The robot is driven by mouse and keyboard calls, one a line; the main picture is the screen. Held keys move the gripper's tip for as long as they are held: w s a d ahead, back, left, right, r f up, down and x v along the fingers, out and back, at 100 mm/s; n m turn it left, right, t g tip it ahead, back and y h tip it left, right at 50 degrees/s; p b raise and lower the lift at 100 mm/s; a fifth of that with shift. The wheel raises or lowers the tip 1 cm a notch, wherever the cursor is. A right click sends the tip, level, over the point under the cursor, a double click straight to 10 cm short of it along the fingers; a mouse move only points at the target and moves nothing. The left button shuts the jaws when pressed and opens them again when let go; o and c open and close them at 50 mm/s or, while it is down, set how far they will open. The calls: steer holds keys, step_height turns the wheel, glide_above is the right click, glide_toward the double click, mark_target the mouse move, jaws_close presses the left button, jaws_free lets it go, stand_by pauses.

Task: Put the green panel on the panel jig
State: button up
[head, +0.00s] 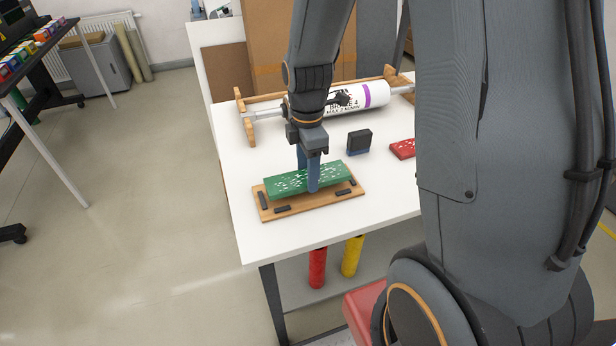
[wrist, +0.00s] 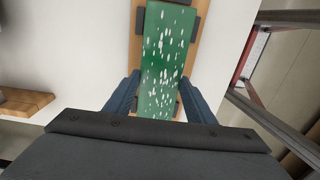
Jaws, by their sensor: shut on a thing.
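The green panel (head: 283,180), speckled white, is at the wooden panel jig (head: 335,198) with black corner blocks, on the white table. My gripper (head: 308,188) is shut on the panel, one blue finger on each side. In the wrist view the green panel (wrist: 163,60) runs lengthwise between the fingers, over the jig (wrist: 202,30) and between its black blocks. The panel's left end in the head view looks slightly above the jig. I cannot tell whether the panel touches the jig's base. The panel hides most of the jig's middle.
A white roll (head: 365,97) on a wooden stand lies behind the jig. A black block (head: 359,141) and a red panel (head: 403,149) are to the right on the table (head: 270,235). The jig is near the table's front left edge.

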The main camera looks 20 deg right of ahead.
steer(key=shift+f, duration=1.3)
steer(key=o, duration=1.2)
steer(key=shift+f, duration=0.15)
step_height(320, 180, up, 11)
steer(key=shift+w+f+b, duration=0.1)
steer(key=shift+b, duration=0.75)
steer(key=shift+s+f+m+t, duration=0.2)
steer(key=shift+s+f+m, duration=0.35)
steer(key=shift+s+m, duration=1.75)
steer(key=shift+s+f+m+t, duration=0.2)
steer(key=shift+s+f+m, duration=0.55)
steer(key=shift+m, duration=2.95)
steer(key=shift+s+f+m+t, duration=0.2)
steer(key=shift+s+f+m, duration=0.2)
steer(key=shift+s+m, duration=2)
